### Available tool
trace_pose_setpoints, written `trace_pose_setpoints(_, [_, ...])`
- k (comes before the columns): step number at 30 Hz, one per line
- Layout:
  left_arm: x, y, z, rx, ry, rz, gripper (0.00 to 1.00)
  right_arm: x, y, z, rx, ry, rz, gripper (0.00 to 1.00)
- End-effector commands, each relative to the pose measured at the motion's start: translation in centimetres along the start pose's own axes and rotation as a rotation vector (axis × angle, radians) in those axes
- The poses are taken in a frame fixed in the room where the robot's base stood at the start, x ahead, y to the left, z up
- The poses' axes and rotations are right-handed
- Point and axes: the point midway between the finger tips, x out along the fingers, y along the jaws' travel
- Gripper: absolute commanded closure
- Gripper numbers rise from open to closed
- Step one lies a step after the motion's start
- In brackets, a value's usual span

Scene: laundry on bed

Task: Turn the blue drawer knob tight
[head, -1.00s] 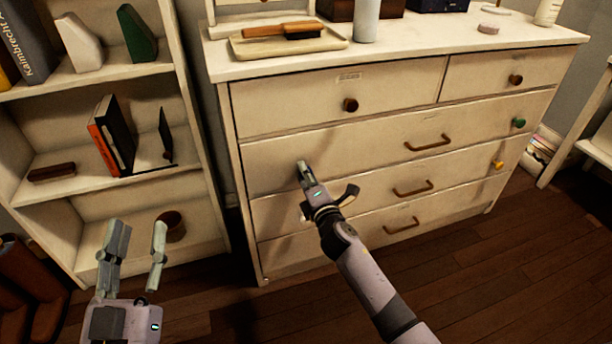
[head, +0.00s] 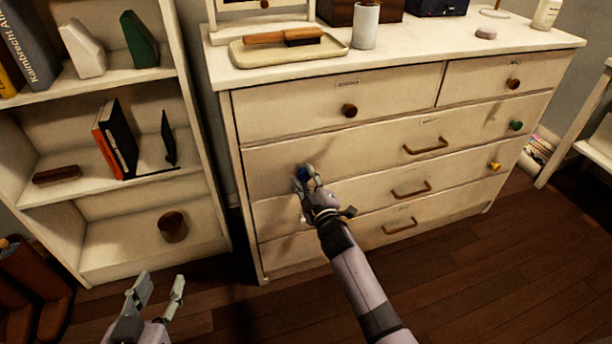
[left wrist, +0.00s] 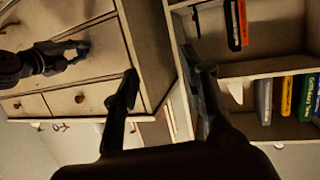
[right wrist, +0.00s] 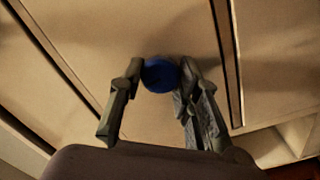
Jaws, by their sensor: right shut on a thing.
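The blue knob (head: 304,173) sits on the left side of the second drawer row of the white dresser (head: 300,150). In the right wrist view the blue knob (right wrist: 160,75) is round and lies between the fingertips of my right gripper (right wrist: 158,82). My right gripper (head: 307,180) is shut on it, and its fingers partly cover the knob in the head view. My left gripper (head: 160,290) is open and empty, low in front of the bookshelf. It also shows open in the left wrist view (left wrist: 165,85).
The dresser has a brown knob (head: 349,110), a green knob (head: 516,125), a yellow knob (head: 495,166) and several bar handles. A tray (head: 245,54) with a brush lies on top. A bookshelf (head: 205,190) stands at left. The wooden floor (head: 470,270) in front is clear.

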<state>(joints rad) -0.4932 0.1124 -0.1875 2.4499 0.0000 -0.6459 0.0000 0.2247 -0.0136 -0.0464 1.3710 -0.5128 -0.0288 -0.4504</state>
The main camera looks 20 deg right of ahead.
Motion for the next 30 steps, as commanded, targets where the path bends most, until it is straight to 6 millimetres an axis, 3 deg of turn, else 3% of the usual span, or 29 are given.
trace_pose_setpoints(9, [-0.8,-0.4,2.9,0.0,-0.157,-0.009,0.6,0.0,0.0,0.1,0.122,-0.002,-0.001,0.97])
trace_pose_setpoints(25, [-0.9,-0.5,3.6,0.0,-0.188,-0.011,0.6,0.0,0.0,0.1,0.145,-0.001,-0.001,0.97])
trace_pose_setpoints(26, [-0.9,-0.5,3.6,0.0,-0.188,-0.011,0.6,0.0,0.0,0.1,0.145,-0.001,-0.001,0.69])
trace_pose_setpoints(30, [-0.9,-0.4,3.6,0.0,-0.188,-0.01,0.6,0.0,0.0,0.1,0.145,-0.001,-0.001,0.59])
